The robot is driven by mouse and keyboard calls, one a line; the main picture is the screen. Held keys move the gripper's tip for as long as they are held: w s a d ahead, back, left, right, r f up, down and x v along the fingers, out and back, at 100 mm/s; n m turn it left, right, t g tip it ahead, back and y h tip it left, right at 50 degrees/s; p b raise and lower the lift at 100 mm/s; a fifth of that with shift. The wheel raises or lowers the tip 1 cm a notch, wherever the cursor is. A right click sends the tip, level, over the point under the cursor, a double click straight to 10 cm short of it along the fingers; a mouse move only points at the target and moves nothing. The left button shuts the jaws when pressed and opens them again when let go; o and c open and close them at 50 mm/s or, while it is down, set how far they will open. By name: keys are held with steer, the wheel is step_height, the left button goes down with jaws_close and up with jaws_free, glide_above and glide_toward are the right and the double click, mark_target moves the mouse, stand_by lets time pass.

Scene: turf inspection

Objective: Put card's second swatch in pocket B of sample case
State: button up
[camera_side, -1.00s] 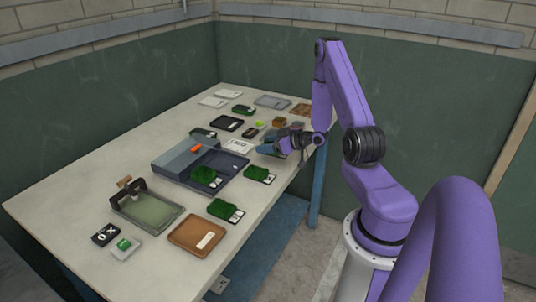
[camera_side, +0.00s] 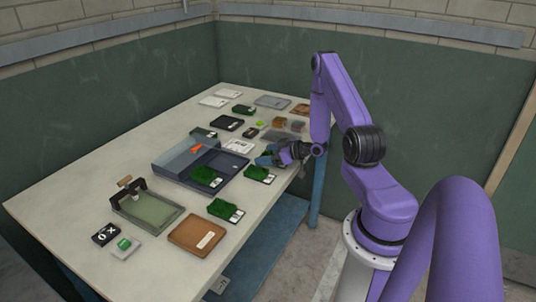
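A blue-grey case (camera_side: 172,166) stands mid-table, with a darker tray-like part (camera_side: 232,163) on its right; I take it for the sample case. Its pocket letters are too small to read. A green turf swatch (camera_side: 205,176) lies at the dark part's front. Two more green swatches with white labels lie on the table, one right of the case (camera_side: 257,173) and one in front of it (camera_side: 224,209). A white printed card (camera_side: 238,146) lies behind the case. My gripper (camera_side: 266,159) is low near the table's right edge, just behind the right swatch. Its fingers are too small to judge.
A brown tray (camera_side: 190,236), a framed green tray with a handle (camera_side: 150,211), and a black marked block (camera_side: 106,235) stand at the front. Several small trays and blocks fill the back, including a black tray (camera_side: 228,124). An orange piece (camera_side: 197,149) sits on the case.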

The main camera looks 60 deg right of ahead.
stand_by(0.3)
steer(key=a+v, duration=0.1)
steer(key=v, duration=1.6)
steer(key=shift+d, duration=0.25)
steer(key=shift+s+r, duration=0.1)
steer(key=shift+s, duration=0.05)
